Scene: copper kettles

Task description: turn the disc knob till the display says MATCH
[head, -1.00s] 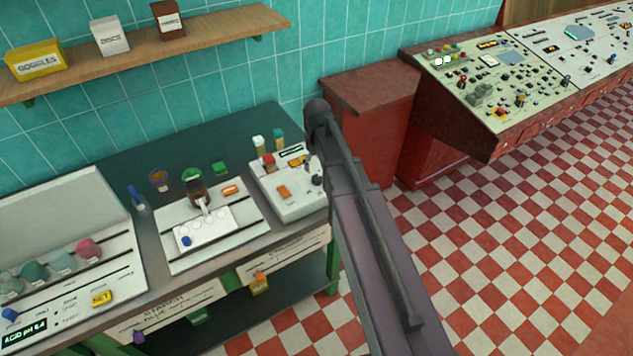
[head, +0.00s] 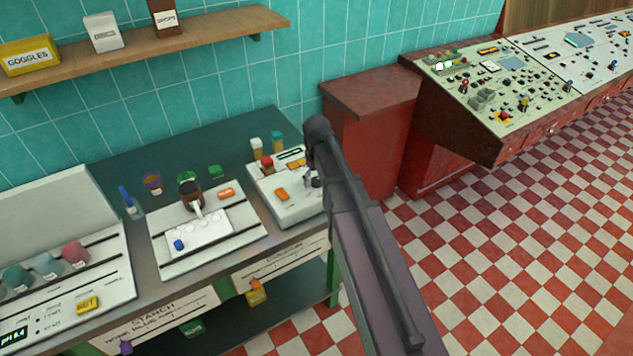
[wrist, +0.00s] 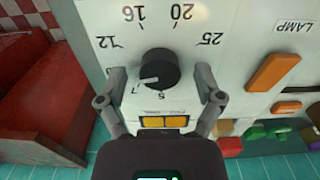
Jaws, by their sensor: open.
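The black disc knob (wrist: 158,69) is on a white panel in the wrist view, with printed numbers around it. Its light pointer is near 7. My gripper (wrist: 160,80) is open, one finger on each side of the knob, with a gap visible at both sides. In the head view my gripper (head: 313,178) is at the right end of the white instrument (head: 297,207), and my arm hides part of it. A small dark display (head: 289,154) is at the instrument's back; its text is too small to read. In the wrist view only a sliver of lit display shows at the bottom edge.
An orange double-square panel (wrist: 163,121) sits just below the knob. An orange switch (wrist: 273,73) is to the right. Small capped bottles (head: 277,142) stand behind the instrument. A white tray (head: 165,260) lies to its left. A red cabinet (head: 365,130) stands at right.

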